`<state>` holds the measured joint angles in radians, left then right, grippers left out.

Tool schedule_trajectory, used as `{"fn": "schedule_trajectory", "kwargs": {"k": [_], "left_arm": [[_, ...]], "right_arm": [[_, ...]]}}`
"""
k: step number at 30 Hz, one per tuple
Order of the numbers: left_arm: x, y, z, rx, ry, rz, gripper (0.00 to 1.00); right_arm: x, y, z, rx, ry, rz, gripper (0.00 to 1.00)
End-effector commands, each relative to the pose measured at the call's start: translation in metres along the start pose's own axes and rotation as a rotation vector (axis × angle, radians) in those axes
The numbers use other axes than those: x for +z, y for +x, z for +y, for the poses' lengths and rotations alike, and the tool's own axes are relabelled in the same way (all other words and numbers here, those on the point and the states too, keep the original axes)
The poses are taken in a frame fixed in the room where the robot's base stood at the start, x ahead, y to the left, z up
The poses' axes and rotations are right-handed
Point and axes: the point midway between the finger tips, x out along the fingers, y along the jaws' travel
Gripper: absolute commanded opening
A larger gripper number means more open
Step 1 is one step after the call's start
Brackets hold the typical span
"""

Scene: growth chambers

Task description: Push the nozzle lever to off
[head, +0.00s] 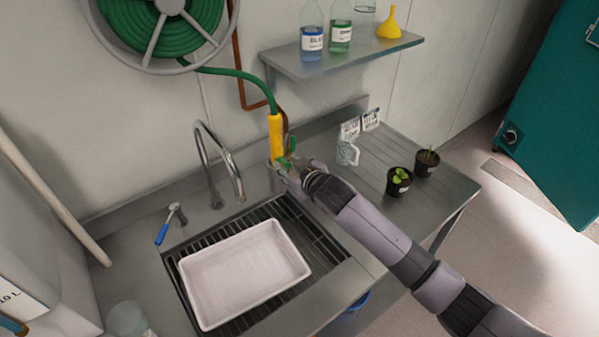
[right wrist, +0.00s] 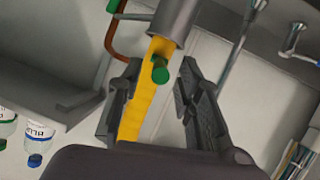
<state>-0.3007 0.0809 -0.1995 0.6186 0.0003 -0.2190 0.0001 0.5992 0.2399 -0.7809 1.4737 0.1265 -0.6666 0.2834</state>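The yellow nozzle (head: 276,137) hangs upright at the end of the green hose above the sink's back edge. Its green lever (head: 292,145) shows beside the nozzle, partly hidden by my right gripper (head: 288,166). In the right wrist view, the yellow nozzle (right wrist: 136,112) runs behind the open fingers of my right gripper (right wrist: 160,84). The round green end of the lever (right wrist: 160,70) shows in the gap between the fingertips, apart from both. I cannot tell how deep between the fingers it lies. My left gripper is out of view.
A white tray (head: 245,272) lies on the sink's slatted grate. A curved faucet (head: 234,172) stands left of the nozzle. A shelf (head: 345,60) with bottles is above right.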

Motion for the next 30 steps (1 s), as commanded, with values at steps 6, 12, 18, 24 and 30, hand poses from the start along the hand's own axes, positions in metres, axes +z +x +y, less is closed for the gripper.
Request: {"fn": "schedule_trajectory", "kwargs": {"k": [6, 12, 18, 24, 30], "left_arm": [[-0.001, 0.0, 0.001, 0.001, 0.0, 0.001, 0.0], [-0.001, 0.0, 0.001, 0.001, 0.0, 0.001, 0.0], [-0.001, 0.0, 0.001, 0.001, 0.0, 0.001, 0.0], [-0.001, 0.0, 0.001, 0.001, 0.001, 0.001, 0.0], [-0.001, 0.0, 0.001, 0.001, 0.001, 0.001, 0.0]], "right_arm": [[0.001, -0.032, 0.001, 0.0, 0.0, 0.0, 0.33], [0.001, -0.068, 0.001, 0.0, 0.0, 0.0, 0.33], [0.001, -0.097, 0.0, 0.0, 0.0, 0.0, 0.33], [0.001, -0.11, 0.0, 0.0, 0.0, -0.001, 0.33], [0.001, -0.112, 0.0, 0.0, 0.0, -0.001, 0.33]]}}
